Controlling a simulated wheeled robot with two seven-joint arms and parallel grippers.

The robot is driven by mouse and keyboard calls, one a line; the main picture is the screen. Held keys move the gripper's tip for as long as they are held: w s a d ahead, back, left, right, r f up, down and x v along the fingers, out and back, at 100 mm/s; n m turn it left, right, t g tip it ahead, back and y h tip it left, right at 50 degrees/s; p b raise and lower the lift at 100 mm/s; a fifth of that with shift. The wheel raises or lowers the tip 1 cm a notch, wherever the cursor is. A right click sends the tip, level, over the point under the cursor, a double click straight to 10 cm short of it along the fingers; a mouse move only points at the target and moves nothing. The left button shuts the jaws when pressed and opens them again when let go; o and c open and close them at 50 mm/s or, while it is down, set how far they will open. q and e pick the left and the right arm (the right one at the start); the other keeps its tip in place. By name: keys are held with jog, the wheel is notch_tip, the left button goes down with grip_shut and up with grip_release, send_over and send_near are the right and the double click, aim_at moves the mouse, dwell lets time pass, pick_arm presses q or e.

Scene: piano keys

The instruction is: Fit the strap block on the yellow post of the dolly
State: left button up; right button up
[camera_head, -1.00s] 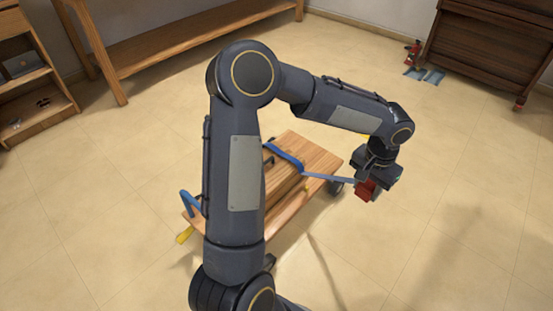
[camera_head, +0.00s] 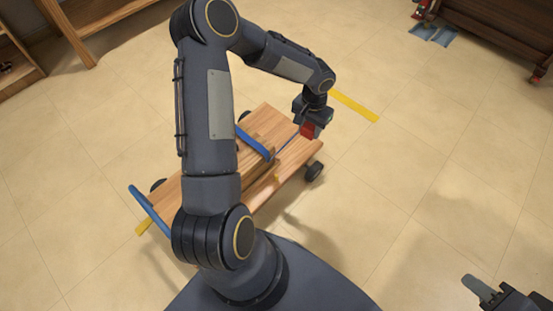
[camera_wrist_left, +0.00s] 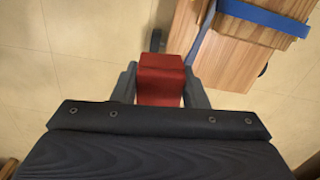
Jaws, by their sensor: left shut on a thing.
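My left gripper (camera_head: 308,132) is shut on the red strap block (camera_head: 311,130), which hangs over or just past the right end of the wooden dolly (camera_head: 300,152). In the left wrist view the red block (camera_wrist_left: 160,75) sits between both fingers. A blue strap (camera_head: 254,142) crosses the planks on the dolly, and a thinner length runs from it toward the block. My right gripper (camera_head: 500,294) is partly in view at the lower right, away from the dolly.
Yellow strips (camera_head: 354,105) lie on the floor. The floor right of the dolly is clear.

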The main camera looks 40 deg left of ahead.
pick_arm(q)
jog(key=shift+m, duration=0.7)
jog(key=shift+s+a+f+b, duration=0.4)
jog(key=shift+s+a+f, duration=0.85)
jog(key=shift+f, duration=2.8)
jog(key=shift+s+a+f+b, duration=0.45)
jog(key=shift+s+a+f, duration=0.7)
jog(key=shift+f, duration=2.9)
jog(key=shift+s+a+f+b, duration=0.4)
jog(key=shift+s+a+f, duration=0.85)
jog(key=shift+f, duration=2.8)
jog(key=shift+w, duration=0.1)
jog(key=shift+s+b, duration=0.25)
jog(key=shift+b, duration=0.25)
jog(key=shift+f, duration=0.15)
jog(key=shift+f+b, duration=0.45)
jog(key=shift+b, duration=0.2)
jog(key=shift+r, duration=0.1)
